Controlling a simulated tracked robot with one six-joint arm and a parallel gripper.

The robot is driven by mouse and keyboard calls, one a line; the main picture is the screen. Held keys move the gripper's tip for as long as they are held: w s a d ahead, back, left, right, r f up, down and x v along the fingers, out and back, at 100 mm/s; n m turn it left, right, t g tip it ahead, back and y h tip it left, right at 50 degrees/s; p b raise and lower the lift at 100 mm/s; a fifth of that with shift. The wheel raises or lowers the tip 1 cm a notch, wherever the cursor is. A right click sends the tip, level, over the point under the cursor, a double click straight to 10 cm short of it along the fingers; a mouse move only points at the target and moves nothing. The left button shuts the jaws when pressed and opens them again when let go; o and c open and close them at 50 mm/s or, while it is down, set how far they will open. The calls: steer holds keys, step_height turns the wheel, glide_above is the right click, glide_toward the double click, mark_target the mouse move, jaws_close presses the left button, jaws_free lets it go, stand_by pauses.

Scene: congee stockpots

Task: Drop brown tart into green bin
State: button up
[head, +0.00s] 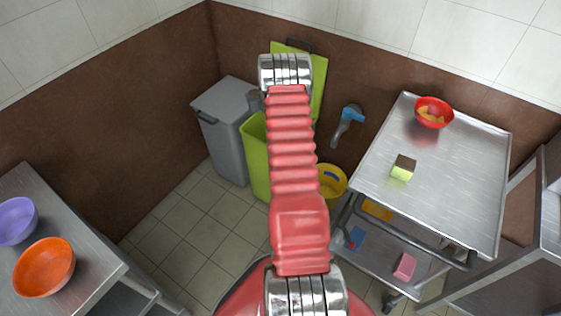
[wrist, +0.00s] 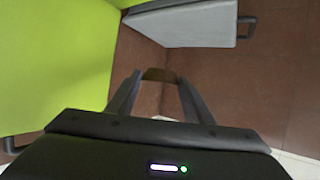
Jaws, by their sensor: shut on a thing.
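In the wrist view my gripper (wrist: 156,80) is shut on a small brown thing, the brown tart (wrist: 159,74), which shows only as a strip between the fingertips. A bright green surface of the bin fills the left of that view. In the head view the green bin (head: 256,160) stands on the floor near the corner with its lid (head: 319,85) raised against the wall. My red arm crosses in front of the bin and hides much of its opening. My gripper and the tart are mostly hidden behind the arm there.
A closed grey bin (head: 222,125) stands left of the green one; it also shows in the wrist view (wrist: 190,24). A yellow bucket (head: 332,183) is at the right. A steel cart (head: 450,170) holds a red bowl (head: 433,121) and a brown-green block (head: 403,168).

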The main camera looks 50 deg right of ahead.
steer(key=s+d+f+m, duration=0.1)
steer(key=s+d+f, duration=0.4)
steer(key=s+d, duration=0.2)
steer(key=shift+d+f+g+h, duration=0.3)
steer(key=shift+d+f+h, duration=0.1)
steer(key=shift+d, duration=0.8)
steer(key=shift+f, duration=0.1)
steer(key=shift+f, duration=2.8)
steer(key=o, duration=1.1)
steer(key=shift+s, duration=0.1)
